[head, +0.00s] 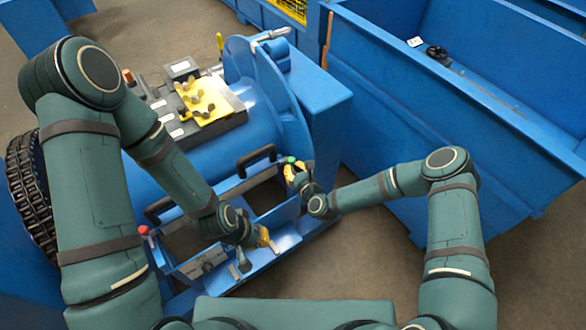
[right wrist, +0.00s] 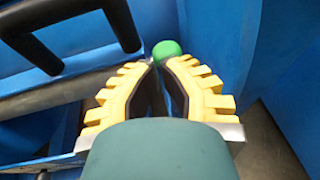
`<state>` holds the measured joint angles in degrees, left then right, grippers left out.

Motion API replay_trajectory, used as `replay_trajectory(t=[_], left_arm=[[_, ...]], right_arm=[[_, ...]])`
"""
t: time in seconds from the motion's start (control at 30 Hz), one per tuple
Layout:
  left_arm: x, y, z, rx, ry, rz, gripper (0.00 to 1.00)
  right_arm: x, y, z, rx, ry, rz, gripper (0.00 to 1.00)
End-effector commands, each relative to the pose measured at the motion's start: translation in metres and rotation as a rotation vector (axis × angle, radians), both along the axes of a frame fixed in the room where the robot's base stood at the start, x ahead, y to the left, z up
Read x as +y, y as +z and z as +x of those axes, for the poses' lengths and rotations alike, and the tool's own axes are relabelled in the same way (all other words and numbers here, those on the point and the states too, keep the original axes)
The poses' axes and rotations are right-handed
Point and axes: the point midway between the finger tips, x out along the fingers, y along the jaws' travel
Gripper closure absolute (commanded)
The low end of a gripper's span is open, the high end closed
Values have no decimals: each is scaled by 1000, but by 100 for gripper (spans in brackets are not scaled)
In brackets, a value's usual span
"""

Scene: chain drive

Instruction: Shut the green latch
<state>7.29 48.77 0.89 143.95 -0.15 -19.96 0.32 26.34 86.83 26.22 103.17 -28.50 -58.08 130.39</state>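The green latch shows as a round green knob (head: 291,159) at the right end of the blue machine's front frame, near a black handle. In the right wrist view the knob (right wrist: 166,50) stands just beyond my fingertips, slightly right of centre. My right gripper (head: 296,171) is at the knob. Its yellow fingers (right wrist: 159,63) converge closely at the tips. Whether they touch or clasp the latch's stem is hidden. My left gripper (head: 266,238) is low over the front frame, away from the green knob; its fingers are mostly hidden by its wrist.
A red knob (head: 143,230) sits at the frame's left end. Black handles (head: 256,160) stick out between the knobs. A chain (head: 32,195) hangs at the far left. A large blue bin (head: 450,125) stands close on the right, with open floor (head: 375,240) in front.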

Motion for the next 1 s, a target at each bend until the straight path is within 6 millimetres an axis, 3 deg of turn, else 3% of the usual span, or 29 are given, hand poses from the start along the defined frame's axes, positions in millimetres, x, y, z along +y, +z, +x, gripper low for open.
replay_trajectory(t=[0.47, 0.8, 1.0], left_arm=[[0, -1, 1, -1, 0, 0, 100], [1, -31, 5, -13, 3, 3, 100], [1, -34, 7, -16, 4, 3, 100]], right_arm=[[3, -2, 6, 0, 0, 0, 100], [25, -6, 36, -1, -1, -1, 100], [30, -2, 43, 0, 0, 1, 100]])
